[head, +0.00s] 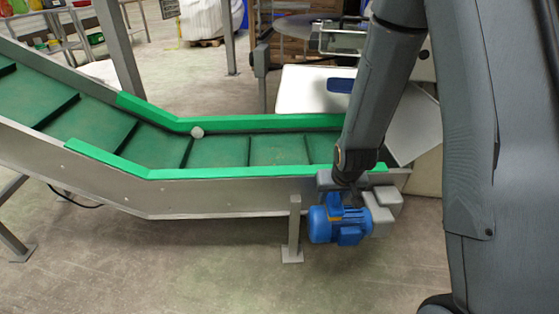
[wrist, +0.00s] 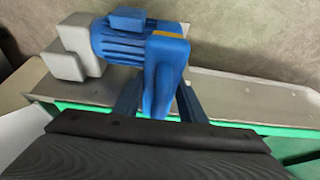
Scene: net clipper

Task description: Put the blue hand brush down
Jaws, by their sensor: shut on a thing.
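The blue hand brush shows in the wrist view (wrist: 165,75), its narrow part between the two fingers of my gripper (wrist: 159,102). My gripper is shut on it. In the head view my gripper (head: 346,190) hangs at the near side of the conveyor's right end, by the blue motor (head: 345,230). A small blue piece above the motor there looks like the brush (head: 336,204), but blue against blue makes its outline hard to tell. In the wrist view the brush overlaps the motor (wrist: 115,40); I cannot tell whether they touch.
The conveyor (head: 215,150) has raised green edges and slopes up to the left. A small pale round thing (head: 197,132) lies by its far edge. A white tabletop (head: 300,92) with a dark blue item (head: 340,86) stands behind. The floor in front is clear.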

